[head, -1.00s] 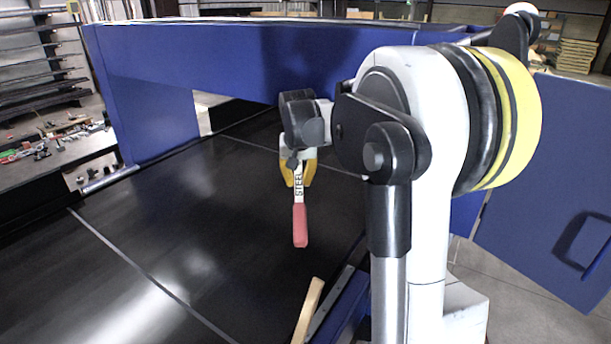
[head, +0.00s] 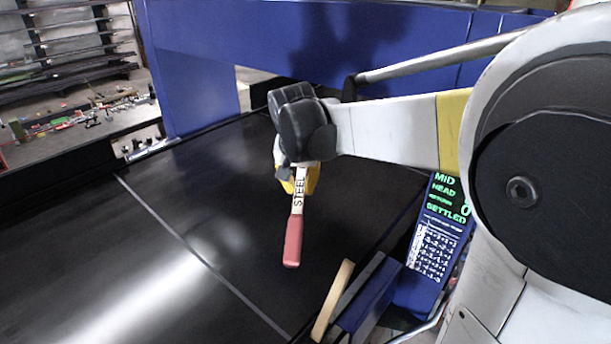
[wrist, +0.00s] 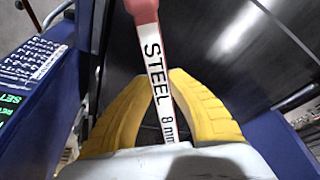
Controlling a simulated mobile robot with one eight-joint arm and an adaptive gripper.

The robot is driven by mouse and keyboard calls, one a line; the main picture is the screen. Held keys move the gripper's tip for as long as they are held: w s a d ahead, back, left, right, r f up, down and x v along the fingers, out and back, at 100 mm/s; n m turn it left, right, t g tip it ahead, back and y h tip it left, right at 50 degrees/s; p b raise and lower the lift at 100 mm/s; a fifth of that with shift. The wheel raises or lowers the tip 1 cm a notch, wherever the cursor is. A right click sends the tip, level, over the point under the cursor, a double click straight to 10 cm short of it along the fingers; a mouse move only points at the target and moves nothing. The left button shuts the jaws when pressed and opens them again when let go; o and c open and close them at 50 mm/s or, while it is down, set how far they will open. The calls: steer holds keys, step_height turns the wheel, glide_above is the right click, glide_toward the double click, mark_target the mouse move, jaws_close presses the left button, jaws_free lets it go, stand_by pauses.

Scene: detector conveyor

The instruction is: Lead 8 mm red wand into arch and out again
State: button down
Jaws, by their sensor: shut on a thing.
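The wand (head: 294,226) has a red end and a white label; the label reads "STEEL 8 mm" in the wrist view (wrist: 155,70). My gripper (head: 299,183) is shut on the wand's labelled part, with yellow fingers on either side of it, also in the wrist view (wrist: 160,100). The wand hangs red end down, slightly tilted, above the black conveyor belt (head: 130,260). The blue arch (head: 215,30) spans the belt behind my gripper, its left post standing at the belt's far left side. The wand is outside the arch opening, on the near side.
A blue panel with a green display (head: 447,195) reading "MID", "HEAD" and "SETTLED" stands at the right. A wooden strip (head: 333,300) and dark rail edge the belt nearby. A bench with small parts (head: 75,130) is at the left.

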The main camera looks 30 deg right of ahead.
steer(key=s+a, duration=0.3)
steer(key=a, duration=0.5)
steer(key=s+a, duration=0.3)
steer(key=a, duration=0.6)
